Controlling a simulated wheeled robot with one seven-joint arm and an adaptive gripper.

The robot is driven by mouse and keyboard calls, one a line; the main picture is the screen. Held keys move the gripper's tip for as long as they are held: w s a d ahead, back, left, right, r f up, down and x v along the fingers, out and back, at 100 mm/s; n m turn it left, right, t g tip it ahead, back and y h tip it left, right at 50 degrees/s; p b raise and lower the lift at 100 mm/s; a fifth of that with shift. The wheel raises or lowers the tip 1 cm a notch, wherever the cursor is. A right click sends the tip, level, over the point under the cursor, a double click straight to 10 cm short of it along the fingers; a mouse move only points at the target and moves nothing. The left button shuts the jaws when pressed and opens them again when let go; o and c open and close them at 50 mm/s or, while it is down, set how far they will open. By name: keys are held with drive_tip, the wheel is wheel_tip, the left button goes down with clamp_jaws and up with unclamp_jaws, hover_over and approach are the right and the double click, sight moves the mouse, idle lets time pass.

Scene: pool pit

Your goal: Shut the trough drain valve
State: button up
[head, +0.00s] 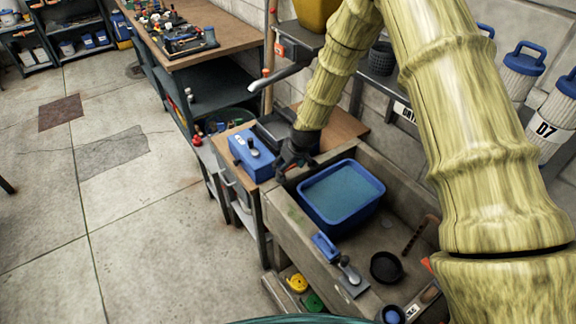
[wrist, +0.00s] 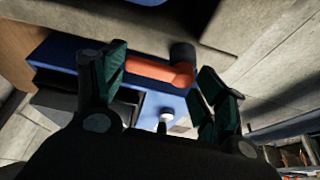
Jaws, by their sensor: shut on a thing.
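The grey trough (head: 284,226) stands at the centre right in the head view, with a blue tub (head: 318,213) inside it. My gripper (head: 292,160) is at the trough's far left corner, between the tub and a blue box. In the wrist view an orange lever (wrist: 155,71) with a dark round end (wrist: 183,54) lies between the fingers of my gripper (wrist: 162,85), and they are shut on it. The lever looks like a valve handle. Its lower parts are hidden. My gripper and wrist hide the lever in the head view.
The blue box (head: 249,158) stands close to the left of my gripper. A cluttered workbench (head: 228,33) stands behind. The floor (head: 120,210) at left is clear.

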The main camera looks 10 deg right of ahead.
drive_tip(key=o, duration=1)
drive_tip(key=v, duration=1.2)
drive_tip(key=shift+d, duration=0.1)
